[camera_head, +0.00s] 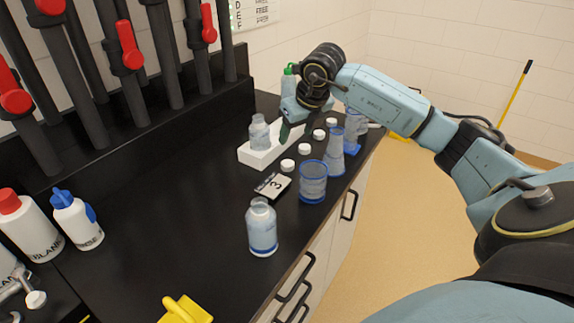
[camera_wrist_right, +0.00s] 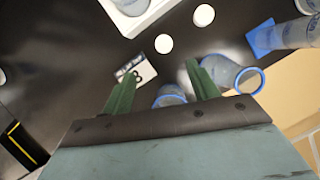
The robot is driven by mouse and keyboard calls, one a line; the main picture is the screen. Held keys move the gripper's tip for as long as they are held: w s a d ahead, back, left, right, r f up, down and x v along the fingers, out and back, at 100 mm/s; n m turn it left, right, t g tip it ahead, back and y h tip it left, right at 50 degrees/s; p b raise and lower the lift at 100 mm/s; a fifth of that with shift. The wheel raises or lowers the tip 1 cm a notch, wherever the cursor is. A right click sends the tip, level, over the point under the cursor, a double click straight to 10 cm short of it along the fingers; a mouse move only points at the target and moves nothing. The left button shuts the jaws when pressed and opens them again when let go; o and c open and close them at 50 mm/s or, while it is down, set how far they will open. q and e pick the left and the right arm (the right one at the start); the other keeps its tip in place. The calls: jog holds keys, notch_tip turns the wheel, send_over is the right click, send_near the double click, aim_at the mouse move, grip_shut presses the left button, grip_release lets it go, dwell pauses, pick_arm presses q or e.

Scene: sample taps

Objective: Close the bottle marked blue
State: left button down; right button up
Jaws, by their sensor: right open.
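The bottle marked blue (camera_head: 262,230) is clear with a blue band. It stands upright and uncapped on the black bench, nearer me than the number card. In the right wrist view what looks like it (camera_wrist_right: 170,94) shows low between the fingers, partly hidden by the gripper. Several loose white caps (camera_head: 288,165) lie on the bench; two show clearly in the wrist view (camera_wrist_right: 163,43). My right gripper (camera_head: 293,132) is over the bench near the white rack, pointing down. Its green fingers (camera_wrist_right: 161,70) are apart with nothing gripped. My left gripper is not in view.
A white rack (camera_head: 262,156) holds a clear bottle. Labelled bottles (camera_head: 77,222) and red-handled taps (camera_head: 129,45) are left. Bare bench lies left of the blue-marked bottle.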

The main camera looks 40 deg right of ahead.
send_near(288, 163)
jog(key=shift+w+a+f, duration=0.3)
jog(key=shift+w+f, duration=0.35)
jog(key=shift+f, duration=0.1)
jog(key=shift+w+f, duration=0.25)
jog(key=shift+f, duration=0.4)
jog(key=x, duration=0.5)
jog(key=shift+s+d+f, duration=0.15)
jog(key=shift+s+d, duration=0.1)
jog(key=shift+d, duration=0.15)
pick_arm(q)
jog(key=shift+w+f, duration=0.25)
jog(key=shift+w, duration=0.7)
pick_arm(e)
jog(key=c, duration=1)
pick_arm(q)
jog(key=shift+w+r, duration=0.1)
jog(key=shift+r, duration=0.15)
pick_arm(e)
notch_tip(288, 163, up, 10)
jog(key=shift+r, duration=0.1)
jog(key=shift+c, duration=0.2)
